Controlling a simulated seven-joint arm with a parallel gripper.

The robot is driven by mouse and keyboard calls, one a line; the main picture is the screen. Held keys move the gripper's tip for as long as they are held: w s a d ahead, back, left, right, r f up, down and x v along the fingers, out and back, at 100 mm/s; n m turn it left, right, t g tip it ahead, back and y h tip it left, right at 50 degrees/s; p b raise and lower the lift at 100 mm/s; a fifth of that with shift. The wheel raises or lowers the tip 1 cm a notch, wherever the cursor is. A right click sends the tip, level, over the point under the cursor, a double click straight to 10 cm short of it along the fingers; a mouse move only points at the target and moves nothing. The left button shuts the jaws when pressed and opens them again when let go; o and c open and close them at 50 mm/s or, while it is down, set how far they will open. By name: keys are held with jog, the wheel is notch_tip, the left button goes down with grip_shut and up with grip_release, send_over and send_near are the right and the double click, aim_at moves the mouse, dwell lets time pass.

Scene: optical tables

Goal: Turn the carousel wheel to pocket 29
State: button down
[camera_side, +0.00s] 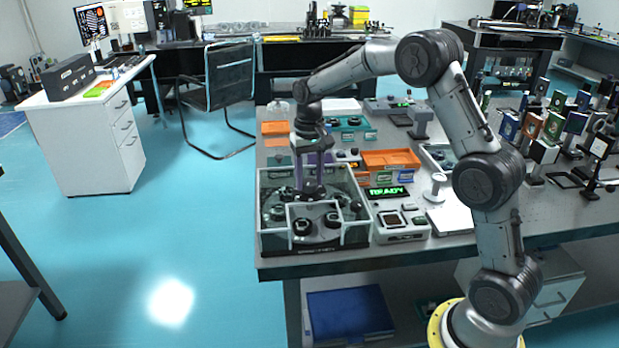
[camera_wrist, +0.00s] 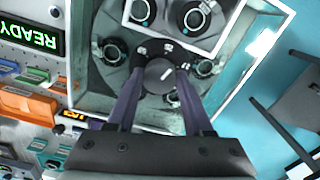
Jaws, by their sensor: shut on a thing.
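The carousel wheel (camera_side: 330,233) sits inside a clear-walled, white-edged box at the table's front left corner. It carries several round dark pockets with pale rims. A dark central knob with a white pointer mark (camera_wrist: 161,75) shows in the wrist view. My gripper (camera_side: 314,183) reaches down into the box from above. In the wrist view its two purple fingers (camera_wrist: 160,88) are shut on the knob, one on each side. The pocket numbers are too small to read, and the fingers hide part of the wheel.
A display reading READY in green (camera_side: 389,191) stands right of the box, behind a control unit (camera_side: 402,225). Orange bins (camera_side: 390,160) lie behind it. The clear box walls (camera_wrist: 232,65) stand close around my fingers. A chair (camera_side: 228,85) stands on the floor beyond.

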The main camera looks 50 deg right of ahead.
jog(key=shift+w+r+m, duration=0.1)
jog(key=shift+r+m, duration=0.1)
jog(key=shift+m, duration=2.3)
jog(key=shift+d+m, duration=0.1)
jog(key=shift+m, duration=5.1)
jog(key=shift+r+m, duration=0.1)
jog(key=shift+m, duration=2.3)
jog(key=shift+c, duration=2.3)
grip_release()
jog(key=shift+o, duration=0.9)
jog(key=shift+f, duration=0.2)
